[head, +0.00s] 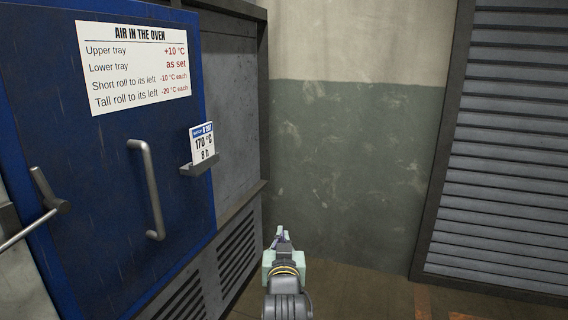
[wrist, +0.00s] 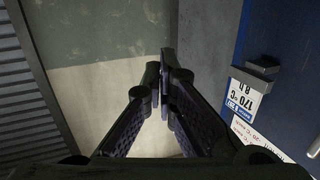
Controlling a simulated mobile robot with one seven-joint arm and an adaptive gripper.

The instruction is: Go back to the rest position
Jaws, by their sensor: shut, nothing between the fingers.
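My gripper (head: 281,238) is at the lower middle of the head view, in front of the wall and to the right of the blue oven door. In the wrist view my gripper (wrist: 164,80) has its two dark fingers drawn together at the tips, with nothing between them. It touches nothing that I can see. The wrist view is turned over, so the oven appears on its right.
The blue oven door (head: 100,170) is shut, with a vertical handle (head: 151,190) and a lever (head: 47,200). A small holder (head: 199,166) with a 170 °C card juts out. A notice (head: 134,66) hangs above. A slatted grey shutter (head: 508,150) stands right. Floor shows between.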

